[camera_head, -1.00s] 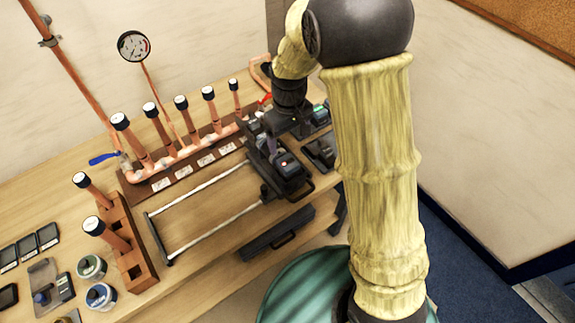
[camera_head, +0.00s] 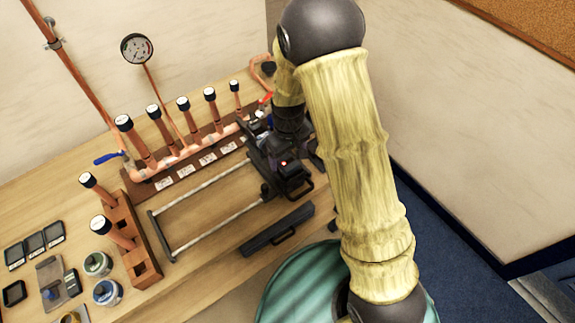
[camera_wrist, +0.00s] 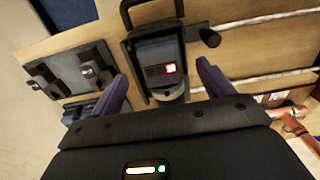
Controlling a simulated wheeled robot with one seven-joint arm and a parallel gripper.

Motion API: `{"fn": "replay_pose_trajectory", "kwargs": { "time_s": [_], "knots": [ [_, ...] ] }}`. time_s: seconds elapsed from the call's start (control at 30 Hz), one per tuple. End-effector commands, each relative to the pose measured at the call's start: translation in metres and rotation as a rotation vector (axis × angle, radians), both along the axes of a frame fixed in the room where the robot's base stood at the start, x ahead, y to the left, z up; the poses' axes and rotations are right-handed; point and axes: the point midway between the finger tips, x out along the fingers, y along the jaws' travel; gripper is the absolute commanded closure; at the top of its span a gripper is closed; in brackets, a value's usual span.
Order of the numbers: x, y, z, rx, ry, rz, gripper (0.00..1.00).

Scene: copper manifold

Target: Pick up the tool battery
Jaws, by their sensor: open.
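A dark block with a lit red indicator (camera_wrist: 160,66), which looks like the tool battery, sits at the end of a black tool with a loop handle (camera_wrist: 152,12). In the head view, its red light (camera_head: 284,163) shows at the right end of the two-rail frame. My gripper (camera_wrist: 164,82) is open and empty, with one purple finger on each side of the block in the wrist view. I cannot tell whether the fingers touch it. In the head view, my wrist hides part of the tool.
A black plate with two mounts (camera_wrist: 72,70) lies beside the tool. The copper manifold (camera_head: 180,155) with several capped pipes stands behind the rails. A wooden pipe block (camera_head: 128,245) stands left.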

Motion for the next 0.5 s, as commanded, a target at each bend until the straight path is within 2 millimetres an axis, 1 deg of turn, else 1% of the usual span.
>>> {"fn": "replay_pose_trajectory", "kwargs": {
  "time_s": [0.27,0.5],
  "knots": [
    [-0.002,0.000,-0.028,-0.001,0.003,-0.001,0.20],
    [-0.001,0.001,-0.033,0.001,-0.001,-0.002,0.20]
  ]
}}
